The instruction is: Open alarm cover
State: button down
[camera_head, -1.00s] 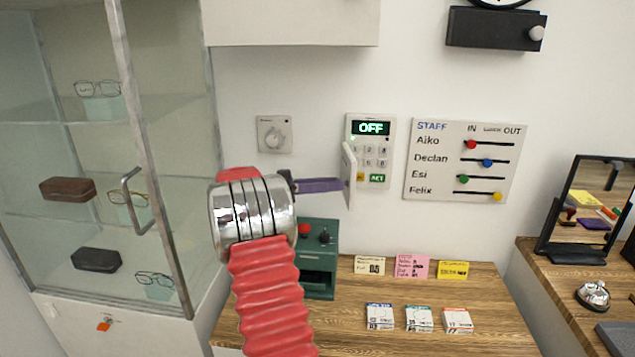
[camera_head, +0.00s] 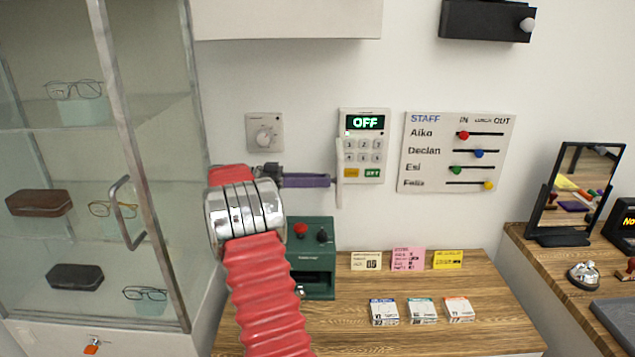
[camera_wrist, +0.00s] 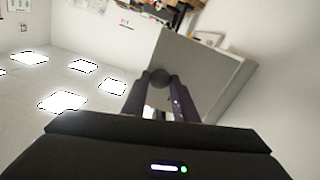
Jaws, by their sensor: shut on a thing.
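The alarm panel (camera_head: 380,146) is a white wall box with a display reading OFF, grey keys, and an amber and a green key, all uncovered. Its pale cover (camera_head: 340,186) stands out from the panel's left edge, swung open and seen almost edge-on. My gripper (camera_head: 330,181) reaches it from the left with purple fingers. In the wrist view my gripper (camera_wrist: 160,84) is shut on a dark round knob (camera_wrist: 159,76) on the cover (camera_wrist: 205,72), which shows there as a grey plate. In the head view the knob is hidden by the fingers.
A dial (camera_head: 264,133) is on the wall left of the panel, and a staff board (camera_head: 455,178) is close on its right. A green machine (camera_head: 316,262) stands below my gripper on the wooden counter (camera_head: 420,338). A glass cabinet (camera_head: 115,80) stands at left.

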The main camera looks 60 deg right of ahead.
jog(key=shift+w, duration=0.1)
jog(key=c, duration=1.4)
grip_release()
jog(key=shift+r, duration=0.15)
notch_tip(320, 180, up, 10)
jog(key=shift+f, duration=0.2)
jog(key=shift+c, duration=0.2)
